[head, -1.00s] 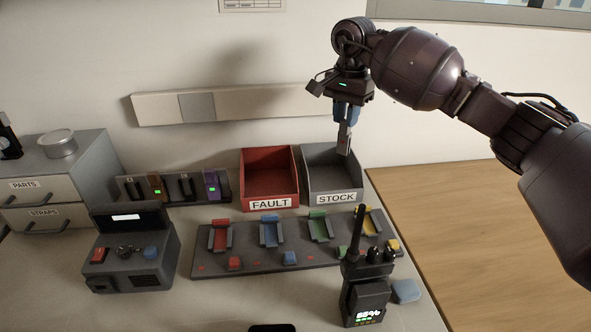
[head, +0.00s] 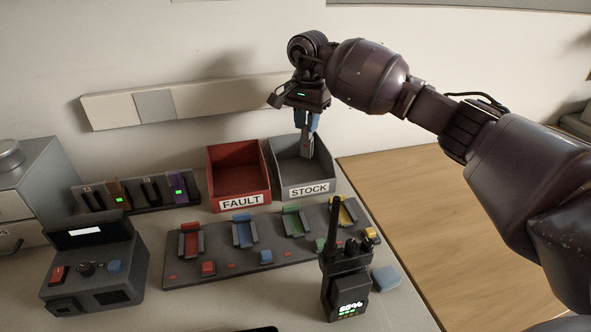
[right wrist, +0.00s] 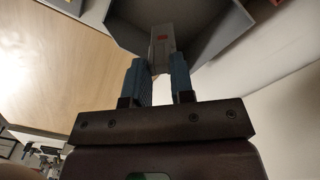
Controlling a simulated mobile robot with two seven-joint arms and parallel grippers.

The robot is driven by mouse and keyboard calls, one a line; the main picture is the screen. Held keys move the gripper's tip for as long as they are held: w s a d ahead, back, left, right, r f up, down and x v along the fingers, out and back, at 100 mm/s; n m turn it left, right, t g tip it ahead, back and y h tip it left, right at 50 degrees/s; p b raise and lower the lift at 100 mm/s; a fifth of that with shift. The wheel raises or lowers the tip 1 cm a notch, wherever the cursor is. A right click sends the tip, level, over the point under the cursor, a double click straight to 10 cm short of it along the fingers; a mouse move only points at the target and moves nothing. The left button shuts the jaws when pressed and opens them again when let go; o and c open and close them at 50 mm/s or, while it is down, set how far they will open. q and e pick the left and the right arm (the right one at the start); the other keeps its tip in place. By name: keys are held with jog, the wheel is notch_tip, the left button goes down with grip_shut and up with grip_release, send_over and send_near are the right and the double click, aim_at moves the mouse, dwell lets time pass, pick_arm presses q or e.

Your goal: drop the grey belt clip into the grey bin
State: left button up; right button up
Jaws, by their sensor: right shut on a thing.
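The grey belt clip (head: 307,148) is a small, narrow grey piece. My right gripper (head: 308,127) is shut on it, and it hangs below the blue fingers. In the head view it overlaps the opening of the grey bin (head: 284,167), labelled STOCK. In the right wrist view the clip (right wrist: 162,45), with a small red mark, sticks out between the fingers of my right gripper (right wrist: 160,72). The bin (right wrist: 205,22) shows behind it there. The exact height of the clip above the bin floor is hard to tell. My left gripper is not in view.
A red FAULT bin (head: 237,184) stands directly left of the grey bin. In front lies a dark tray (head: 215,257) with coloured pieces, and a radio (head: 346,280) stands upright near it. A wall rail (head: 200,102) runs behind. The wooden surface (head: 400,200) at right is clear.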

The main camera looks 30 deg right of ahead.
jog(key=shift+f, duration=0.5)
jog(key=o, duration=0.9)
jog(key=shift+o, duration=0.2)
jog(key=shift+r, duration=0.1)
notch_tip(320, 180, up, 11)
jog(key=p, duration=0.1)
jog(key=shift+f, duration=0.2)
